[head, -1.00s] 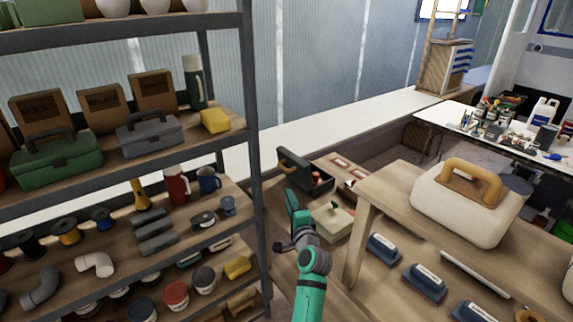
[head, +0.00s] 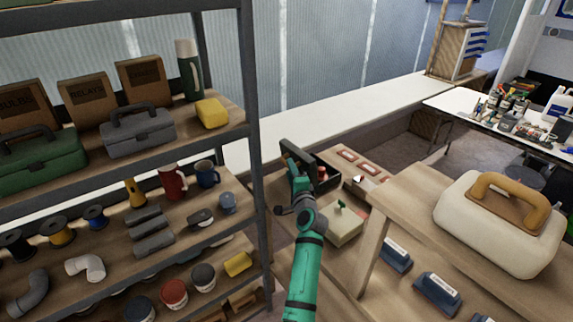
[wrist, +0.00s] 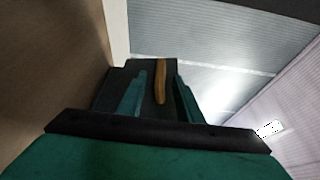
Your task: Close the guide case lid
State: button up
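The guide case (head: 328,178) is a dark box on the wooden surface beyond my arm. Its dark lid (head: 297,153) stands raised at the left side of the case. In the wrist view the lid (wrist: 108,90) fills the space ahead of my gripper (wrist: 160,78), with a tan handle (wrist: 160,95) seen between the two teal fingers. The fingers are apart; I cannot tell whether they touch the lid. In the head view my gripper (head: 297,172) is in front of the lid and hides its lower part.
A steel shelf (head: 252,120) of boxes, spools and mugs stands close on the left. A cream box with a green knob (head: 343,228) sits right of my arm. A wooden table (head: 405,205) with a cream case (head: 490,225) is on the right.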

jog(key=shift+a+x, duration=0.15)
jog(key=shift+x, duration=1.05)
jog(key=shift+a+x, duration=0.1)
jog(key=shift+x, duration=1.1)
grip_shut()
